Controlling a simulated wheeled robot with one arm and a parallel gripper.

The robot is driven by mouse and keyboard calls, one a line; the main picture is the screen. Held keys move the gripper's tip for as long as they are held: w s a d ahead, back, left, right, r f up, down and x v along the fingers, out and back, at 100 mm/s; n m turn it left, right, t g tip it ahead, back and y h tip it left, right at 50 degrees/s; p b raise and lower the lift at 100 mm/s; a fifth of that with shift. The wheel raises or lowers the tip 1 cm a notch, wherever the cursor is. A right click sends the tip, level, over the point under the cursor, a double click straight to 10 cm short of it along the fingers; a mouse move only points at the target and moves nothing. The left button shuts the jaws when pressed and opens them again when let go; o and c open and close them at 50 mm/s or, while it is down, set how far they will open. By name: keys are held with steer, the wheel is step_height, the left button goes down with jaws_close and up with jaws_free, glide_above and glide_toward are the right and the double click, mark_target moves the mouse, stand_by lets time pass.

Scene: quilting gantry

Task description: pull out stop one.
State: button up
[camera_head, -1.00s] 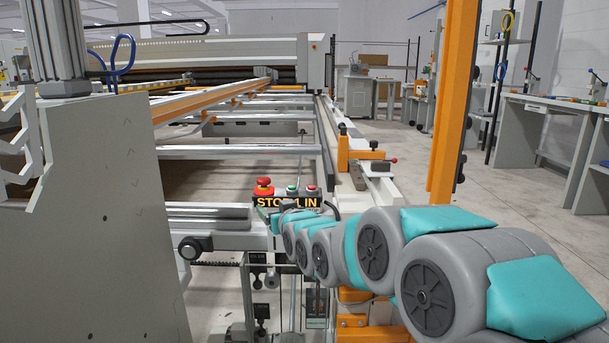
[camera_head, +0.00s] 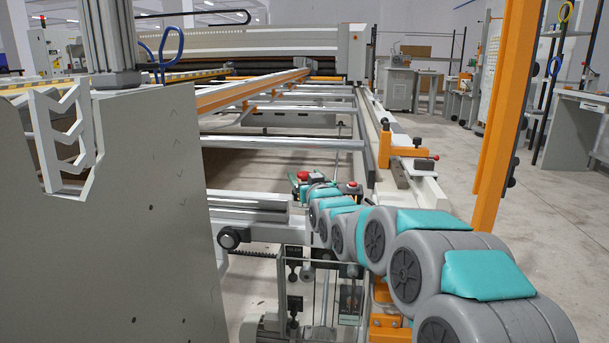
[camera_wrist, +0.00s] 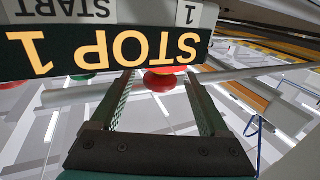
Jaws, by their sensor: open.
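In the wrist view, upside down, a dark label (camera_wrist: 100,50) reads "STOP 1" in orange letters. A red mushroom button (camera_wrist: 160,80) shows just beyond the label's edge. My gripper (camera_wrist: 160,98) is open, and the red button appears between its two fingertips. I cannot tell whether the fingers touch it. In the head view the red button (camera_head: 302,175) stands on the control box at the end of the frame. My arm hides the label and most of the box there.
A smaller red button (camera_head: 352,184) shows to the right on the box. A grey machine cabinet (camera_head: 130,220) stands at the left. An orange post (camera_head: 503,120) rises at the right. Rails (camera_head: 280,145) run behind. Open floor (camera_head: 480,165) lies to the right.

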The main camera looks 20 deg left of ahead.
steer(key=shift+w+a, duration=0.35)
steer(key=shift+w, duration=0.1)
jaws_close()
stand_by(0.4)
